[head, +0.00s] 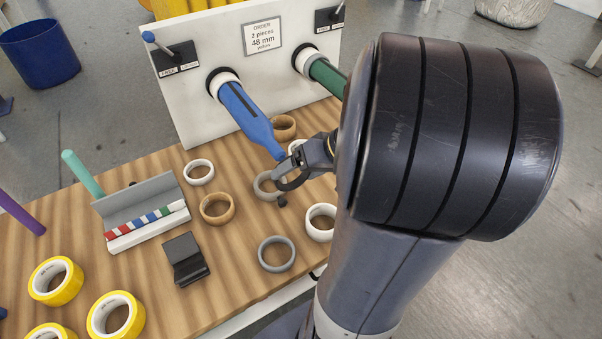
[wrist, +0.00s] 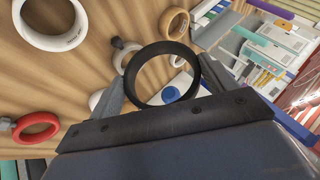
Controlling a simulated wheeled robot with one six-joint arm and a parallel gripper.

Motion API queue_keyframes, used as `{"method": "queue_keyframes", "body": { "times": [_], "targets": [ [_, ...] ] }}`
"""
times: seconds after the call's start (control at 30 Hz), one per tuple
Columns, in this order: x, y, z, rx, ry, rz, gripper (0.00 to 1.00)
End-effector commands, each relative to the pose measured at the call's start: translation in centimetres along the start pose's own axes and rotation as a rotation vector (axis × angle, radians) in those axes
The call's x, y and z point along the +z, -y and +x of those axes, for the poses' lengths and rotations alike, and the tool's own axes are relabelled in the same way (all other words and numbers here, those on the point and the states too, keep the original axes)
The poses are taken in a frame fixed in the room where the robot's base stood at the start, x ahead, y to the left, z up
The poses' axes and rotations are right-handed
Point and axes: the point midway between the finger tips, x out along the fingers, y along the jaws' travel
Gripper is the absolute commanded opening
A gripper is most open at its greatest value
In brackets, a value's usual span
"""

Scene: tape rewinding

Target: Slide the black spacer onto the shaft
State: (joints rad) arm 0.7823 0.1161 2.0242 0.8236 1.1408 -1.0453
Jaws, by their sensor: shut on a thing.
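The black spacer (wrist: 192,90) is a thin dark ring held between the fingers of my gripper (wrist: 162,78) in the wrist view. In the head view my gripper (head: 292,172) is at the free end of the blue shaft (head: 243,112), with the spacer there as a small dark ring (head: 291,186). The blue shaft sticks out from the white panel (head: 190,110). In the wrist view a blue round end (wrist: 171,95) shows through the spacer's opening. The spacer appears just off the shaft's tip; I cannot tell whether they touch.
A green shaft (head: 326,73) stands to the right, partly behind my arm. Below lie tape rolls: white (head: 199,172), tan (head: 217,209), grey (head: 277,254) and yellow (head: 55,281). A grey-white holder (head: 142,212) and a black stand (head: 185,260) sit on the wooden table (head: 130,165).

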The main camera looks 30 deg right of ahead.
Motion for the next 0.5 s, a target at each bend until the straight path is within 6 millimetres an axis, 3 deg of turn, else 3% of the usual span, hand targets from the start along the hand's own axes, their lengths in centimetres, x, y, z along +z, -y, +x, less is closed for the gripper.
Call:
{"method": "queue_keyframes", "body": {
  "times": [0.5],
  "targets": [
    [-4.6,0.1,2.5,-0.002,0.004,-0.001,0.58]
  ]
}}
